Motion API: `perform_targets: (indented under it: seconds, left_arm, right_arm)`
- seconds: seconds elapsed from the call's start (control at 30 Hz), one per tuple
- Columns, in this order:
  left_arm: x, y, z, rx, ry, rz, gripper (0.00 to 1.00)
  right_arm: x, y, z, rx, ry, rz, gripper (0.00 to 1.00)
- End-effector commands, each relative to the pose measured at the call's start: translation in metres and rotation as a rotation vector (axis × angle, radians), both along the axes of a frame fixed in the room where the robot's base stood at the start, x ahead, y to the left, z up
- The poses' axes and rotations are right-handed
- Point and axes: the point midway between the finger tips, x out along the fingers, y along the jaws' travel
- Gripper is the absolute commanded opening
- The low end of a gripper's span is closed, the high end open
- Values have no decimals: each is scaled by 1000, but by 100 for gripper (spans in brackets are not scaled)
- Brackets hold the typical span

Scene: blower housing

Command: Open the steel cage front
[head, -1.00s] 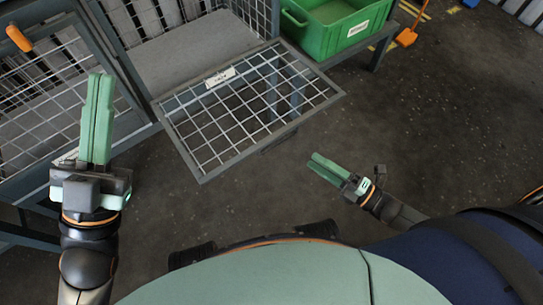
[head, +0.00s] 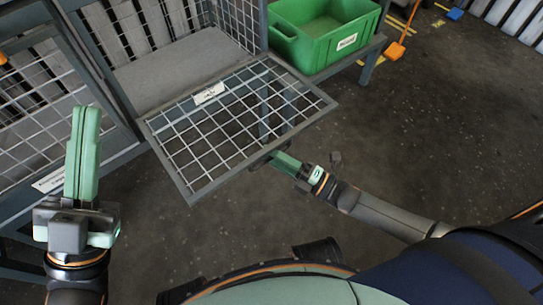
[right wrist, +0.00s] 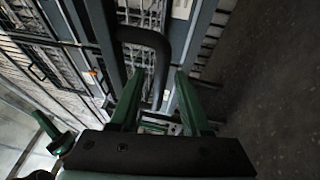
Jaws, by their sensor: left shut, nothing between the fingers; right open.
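The steel cage front (head: 238,112) is a grey-framed wire mesh panel with a white label. It is folded down and sticks out from the cage towards me, leaving the cage opening uncovered above it. My right gripper (head: 273,160) is at the panel's near edge, its fingertips partly hidden there. In the right wrist view, a dark bar handle (right wrist: 148,38) curves just ahead of and between the open fingers (right wrist: 158,78); I cannot tell whether they touch it. My left gripper (head: 87,112) is shut and empty, pointing up, left of the panel and apart from it.
A green bin (head: 322,35) stands on a grey bench right of the cage. Another mesh panel (head: 40,110) is at the left. The dark floor (head: 430,140) at right is clear.

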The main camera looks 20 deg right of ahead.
Motion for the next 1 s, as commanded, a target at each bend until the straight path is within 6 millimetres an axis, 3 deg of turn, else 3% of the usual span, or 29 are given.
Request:
perform_targets:
  seconds: [0.33,0.73,1.0]
  left_arm:
    - [0,0,-1,0,1,0,0]
    - [0,0,-1,-1,3,-1,0]
    - [0,0,-1,-1,3,0,0]
  right_arm:
    - [3,3,1,1,1,0,46]
    - [2,3,1,1,1,0,1]
    - [2,2,1,1,1,0,0]
